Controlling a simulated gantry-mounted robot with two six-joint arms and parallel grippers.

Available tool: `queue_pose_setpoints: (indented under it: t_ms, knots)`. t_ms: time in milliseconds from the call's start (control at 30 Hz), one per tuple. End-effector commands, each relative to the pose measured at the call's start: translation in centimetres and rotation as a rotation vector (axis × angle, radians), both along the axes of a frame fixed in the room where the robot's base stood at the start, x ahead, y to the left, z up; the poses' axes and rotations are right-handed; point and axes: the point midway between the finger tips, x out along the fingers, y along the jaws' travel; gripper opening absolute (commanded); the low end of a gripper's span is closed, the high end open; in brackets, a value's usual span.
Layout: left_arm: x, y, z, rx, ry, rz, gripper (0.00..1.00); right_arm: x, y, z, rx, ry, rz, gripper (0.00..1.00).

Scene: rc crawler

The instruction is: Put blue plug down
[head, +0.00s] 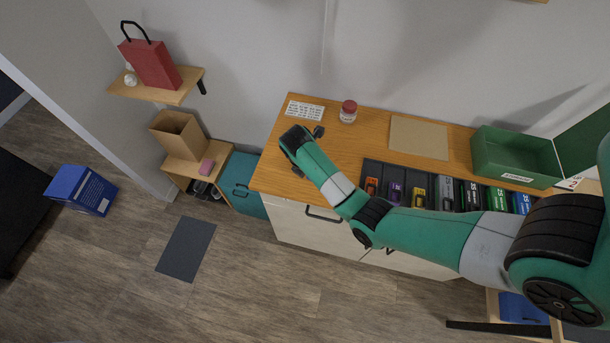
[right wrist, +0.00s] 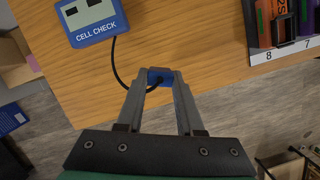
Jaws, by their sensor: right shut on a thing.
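The blue plug (right wrist: 160,73) is between the fingertips of my right gripper (right wrist: 161,80) in the right wrist view, and the jaws are shut on it. A black cable curves from the plug to the blue cell check device (right wrist: 92,18), which lies on the wooden bench top. The plug is over the bench near its front edge; I cannot tell whether it touches the wood. In the head view my right arm reaches across from the right to the left end of the bench (head: 345,142), and its wrist hides the plug. My left gripper is not in view.
A battery rack (head: 374,166) lies along the bench front, with its numbered end (right wrist: 285,55) right of the plug. A jar (head: 348,111), a white card (head: 305,111), a tan mat (head: 419,138) and a green box (head: 480,155) are on the bench. Bare wood surrounds the plug.

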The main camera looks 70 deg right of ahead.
Motion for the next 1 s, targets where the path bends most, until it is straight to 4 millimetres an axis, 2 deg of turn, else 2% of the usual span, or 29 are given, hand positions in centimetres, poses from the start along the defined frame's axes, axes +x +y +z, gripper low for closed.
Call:
queue_pose_setpoints:
  t_ms: [33, 100, 367, 500, 533, 667, 700, 1000]
  knots:
    - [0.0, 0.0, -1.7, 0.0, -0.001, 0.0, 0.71, -0.1, -0.1, -1.9, 0.0, 0.001, -0.002, 0.0]
    - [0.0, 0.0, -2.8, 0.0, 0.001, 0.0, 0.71, -0.2, -0.2, -3.1, 0.0, 0.001, -0.005, 0.0]
    - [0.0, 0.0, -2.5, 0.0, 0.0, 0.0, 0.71, -0.2, -0.2, -2.9, 0.0, -0.001, -0.007, 0.0]
    - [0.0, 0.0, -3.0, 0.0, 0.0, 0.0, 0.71, -0.2, -0.2, -3.4, 0.0, -0.001, -0.007, 0.0]
    - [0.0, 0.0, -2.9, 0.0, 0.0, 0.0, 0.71, -0.2, -0.2, -3.2, 0.0, -0.001, -0.007, 0.39]
    - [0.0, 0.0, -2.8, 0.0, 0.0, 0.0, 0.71, -0.2, -0.2, -3.2, 0.0, -0.001, -0.006, 0.63]
    - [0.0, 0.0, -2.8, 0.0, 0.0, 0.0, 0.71, -0.2, -0.2, -3.2, 0.0, -0.001, -0.006, 0.66]
    - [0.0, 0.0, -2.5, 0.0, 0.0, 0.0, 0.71, -0.2, -0.2, -2.9, 0.0, -0.001, -0.006, 0.66]
